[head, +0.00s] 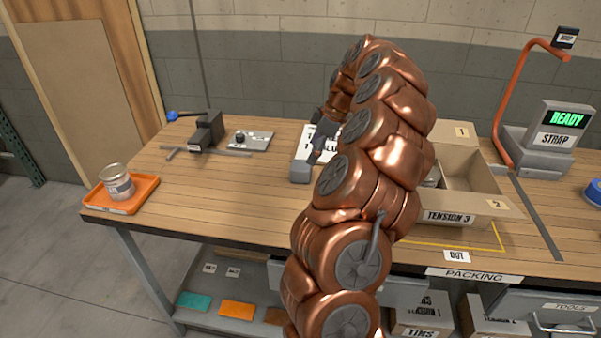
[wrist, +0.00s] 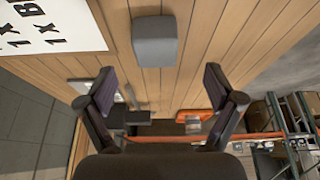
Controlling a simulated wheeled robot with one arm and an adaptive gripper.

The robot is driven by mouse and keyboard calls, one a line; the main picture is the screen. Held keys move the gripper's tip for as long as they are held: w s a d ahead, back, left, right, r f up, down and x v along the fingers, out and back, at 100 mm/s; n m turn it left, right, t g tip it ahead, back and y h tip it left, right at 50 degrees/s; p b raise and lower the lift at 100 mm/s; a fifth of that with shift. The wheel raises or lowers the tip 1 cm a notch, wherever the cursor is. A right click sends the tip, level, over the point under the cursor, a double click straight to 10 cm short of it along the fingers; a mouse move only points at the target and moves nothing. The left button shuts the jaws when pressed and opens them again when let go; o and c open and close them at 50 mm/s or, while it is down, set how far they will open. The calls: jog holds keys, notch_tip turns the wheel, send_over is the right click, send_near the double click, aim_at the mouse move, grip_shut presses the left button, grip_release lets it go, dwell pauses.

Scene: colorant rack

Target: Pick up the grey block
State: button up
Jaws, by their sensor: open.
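The grey block (head: 299,173) stands on the wooden table, in front of a white printed sheet. In the wrist view the grey block (wrist: 155,41) is near the top middle, beyond the fingertips and roughly centred between them. My gripper (wrist: 160,88) is open and empty, with a finger on each side. In the head view my gripper (head: 323,143) hangs just above and right of the block, partly hidden by my copper arm. I see no contact with the block.
The white sheet (wrist: 50,22) lies beside the block. An open cardboard box (head: 472,170) is at the right. A dark vise-like tool (head: 207,130) stands at the back left. The table's left middle is clear.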

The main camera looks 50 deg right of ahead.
aim_at(303, 165)
jog(key=shift+w+p+x, duration=0.15)
jog(key=shift+p+x, duration=0.45)
jog(key=shift+x, duration=1.25)
jog(key=shift+w+p+x, duration=0.2)
jog(key=shift+p+x, duration=0.4)
jog(key=shift+x, duration=1.2)
jog(key=shift+d, duration=0.15)
jog(key=c, duration=0.9)
jog(key=shift+r, duration=0.1)
jog(key=shift+c, duration=0.2)
